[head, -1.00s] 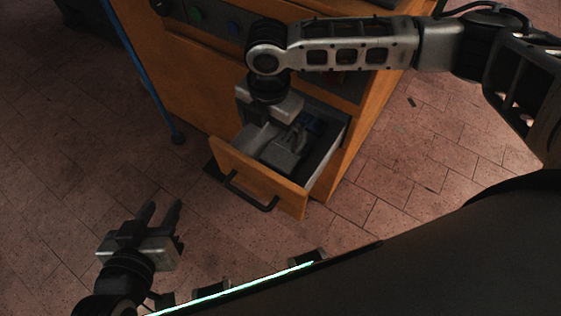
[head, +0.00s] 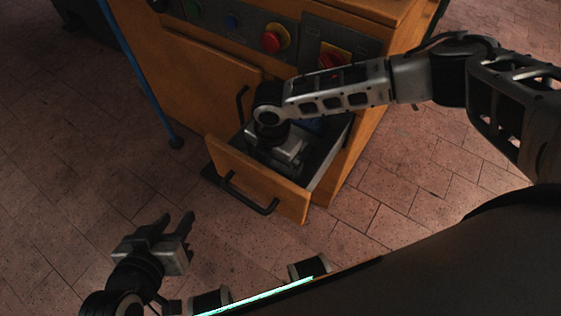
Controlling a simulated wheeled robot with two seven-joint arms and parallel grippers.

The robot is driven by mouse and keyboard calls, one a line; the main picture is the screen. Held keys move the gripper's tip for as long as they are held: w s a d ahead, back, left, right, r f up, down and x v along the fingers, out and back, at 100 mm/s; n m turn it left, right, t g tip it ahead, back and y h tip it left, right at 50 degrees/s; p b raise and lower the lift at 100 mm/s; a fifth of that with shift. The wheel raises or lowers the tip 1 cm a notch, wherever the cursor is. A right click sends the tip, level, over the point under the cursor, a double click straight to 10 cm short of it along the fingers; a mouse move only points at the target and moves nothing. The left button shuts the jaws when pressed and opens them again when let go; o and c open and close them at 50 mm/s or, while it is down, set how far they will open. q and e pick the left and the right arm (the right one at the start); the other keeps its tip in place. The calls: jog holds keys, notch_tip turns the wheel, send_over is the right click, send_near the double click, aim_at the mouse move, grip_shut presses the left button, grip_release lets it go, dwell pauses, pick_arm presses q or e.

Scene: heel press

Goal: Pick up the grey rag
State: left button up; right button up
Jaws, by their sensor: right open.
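The open wooden drawer (head: 262,184) juts from the front of the orange-brown cabinet. My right gripper (head: 281,156) reaches down inside this drawer. Its body hides its fingertips and most of the drawer floor under it. It is open. I cannot make out the grey rag apart from the grey gripper body, so whether they touch is hidden. My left gripper (head: 178,221) is low at the left, over the brick floor, open and empty, well away from the drawer.
A blue item (head: 312,125) lies at the back of the drawer. The cabinet panel carries a red button (head: 275,40) and a red and yellow switch (head: 333,56). The drawer has a black handle (head: 247,196). A blue pole (head: 135,70) stands left of the cabinet. Floor in front is clear.

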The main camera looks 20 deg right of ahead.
jog(key=shift+f, duration=0.85)
jog(key=c, duration=0.7)
